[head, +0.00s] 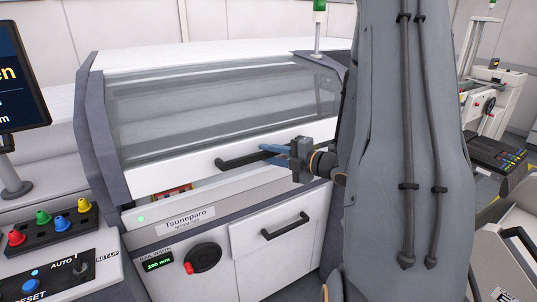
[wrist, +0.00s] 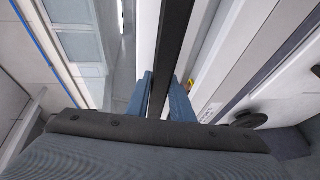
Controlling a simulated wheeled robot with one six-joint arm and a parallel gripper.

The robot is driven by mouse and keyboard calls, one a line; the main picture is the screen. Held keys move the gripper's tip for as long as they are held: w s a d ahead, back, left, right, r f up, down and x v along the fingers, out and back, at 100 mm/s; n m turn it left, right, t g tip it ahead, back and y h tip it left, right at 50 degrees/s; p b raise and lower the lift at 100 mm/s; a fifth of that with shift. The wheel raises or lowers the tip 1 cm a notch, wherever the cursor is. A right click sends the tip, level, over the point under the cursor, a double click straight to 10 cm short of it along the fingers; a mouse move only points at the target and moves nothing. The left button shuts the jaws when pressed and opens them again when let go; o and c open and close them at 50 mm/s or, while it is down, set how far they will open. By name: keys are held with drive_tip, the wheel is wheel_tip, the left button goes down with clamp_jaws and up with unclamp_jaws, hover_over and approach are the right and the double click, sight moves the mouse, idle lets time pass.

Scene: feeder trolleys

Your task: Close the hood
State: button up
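The hood (head: 220,105) of the machine has a wide grey window and a white lower band. It is low over the front, with a narrow gap beneath it at the left where a red part shows. The black hood handle (head: 237,162) runs along the white band. My gripper (head: 272,152) is at the right part of the handle. In the wrist view, the handle (wrist: 175,45) passes between the blue fingers of my gripper (wrist: 161,97), which lie close against it on both sides with no clear gap. My arm hides the hood's right end.
The machine's lower door (head: 272,245) has its own black handle. A control panel (head: 60,275) with coloured buttons and a monitor (head: 18,80) stand at the left. A signal light (head: 319,20) rises behind the hood. Another trolley (head: 510,250) is at the lower right.

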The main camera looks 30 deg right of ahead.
drive_tip(key=o, duration=0.4)
drive_tip(key=shift+b+v, duration=1.15)
drive_tip(key=shift+v, duration=2.75)
